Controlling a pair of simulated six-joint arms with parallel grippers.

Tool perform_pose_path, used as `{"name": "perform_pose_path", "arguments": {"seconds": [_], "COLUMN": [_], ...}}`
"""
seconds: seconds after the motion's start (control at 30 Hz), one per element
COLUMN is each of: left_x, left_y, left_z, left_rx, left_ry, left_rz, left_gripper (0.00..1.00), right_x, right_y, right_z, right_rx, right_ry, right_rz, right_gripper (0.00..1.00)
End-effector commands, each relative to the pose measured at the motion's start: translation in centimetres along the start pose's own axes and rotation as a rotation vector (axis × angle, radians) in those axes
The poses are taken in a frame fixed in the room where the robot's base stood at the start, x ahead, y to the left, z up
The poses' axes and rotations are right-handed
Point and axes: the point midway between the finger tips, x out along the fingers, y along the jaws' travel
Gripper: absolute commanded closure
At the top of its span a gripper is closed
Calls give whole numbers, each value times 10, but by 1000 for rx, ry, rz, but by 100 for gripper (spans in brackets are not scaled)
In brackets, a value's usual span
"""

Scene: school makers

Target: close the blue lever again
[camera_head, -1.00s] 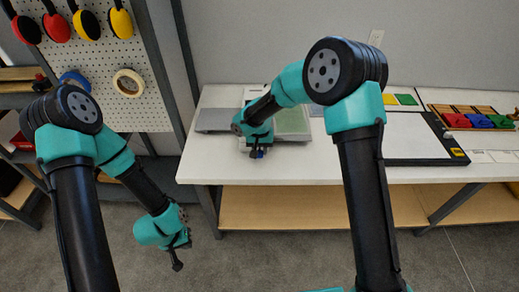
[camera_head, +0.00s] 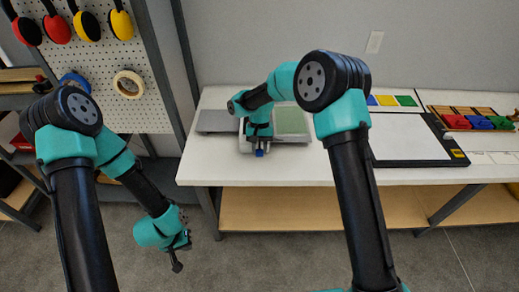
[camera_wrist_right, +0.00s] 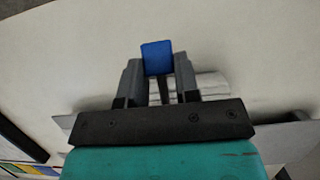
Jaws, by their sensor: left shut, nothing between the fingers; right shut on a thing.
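The blue lever (camera_wrist_right: 157,57) shows in the right wrist view between the fingertips of my right gripper (camera_wrist_right: 158,75). The right gripper is shut on it. In the head view the right gripper (camera_head: 260,148) is at the front of a grey device with a green panel (camera_head: 291,122) on the white table, and a bit of the blue lever (camera_head: 260,153) shows at its tips. My right forearm hides part of the device. My left gripper (camera_head: 177,262) is shut and empty, hanging over the floor left of the table.
The white table (camera_head: 220,172) has a grey plate (camera_head: 215,121) at the left. A framed white board (camera_head: 405,140) lies at the right, with coloured cards (camera_head: 390,100) behind it. Red, blue and green pieces sit in a wooden tray (camera_head: 475,110). A pegboard (camera_head: 125,60) stands at the left.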

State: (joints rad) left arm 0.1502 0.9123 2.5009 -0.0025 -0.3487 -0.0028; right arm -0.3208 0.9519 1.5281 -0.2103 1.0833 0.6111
Motion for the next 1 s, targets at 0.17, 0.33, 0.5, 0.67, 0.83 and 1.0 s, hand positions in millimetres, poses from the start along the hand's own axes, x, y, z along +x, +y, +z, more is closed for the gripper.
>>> {"name": "perform_pose_path", "arguments": {"seconds": [0.17,0.33,0.5,0.67,0.83,1.0], "left_x": [0,0,0,0,0,0], "left_y": [0,0,0,0,0,0], "left_z": [0,0,0,0,0,0], "left_rx": [0,0,0,0,0,0], "left_ry": [0,0,0,0,0,0], "left_rz": [0,0,0,0,0,0], "left_gripper": [100,100,100,100,100,100], "right_x": [-2,-3,-3,-3,-2,-3], "right_y": [1,1,0,0,0,0], "right_z": [-1,0,0,0,0,0], "right_rx": [-1,-1,-1,-1,-1,-1], "right_ry": [-46,-49,-49,-49,-49,-49], "right_rz": [-3,-3,-3,-2,-2,-2], "right_gripper": [100,100,66,51,45,45]}}
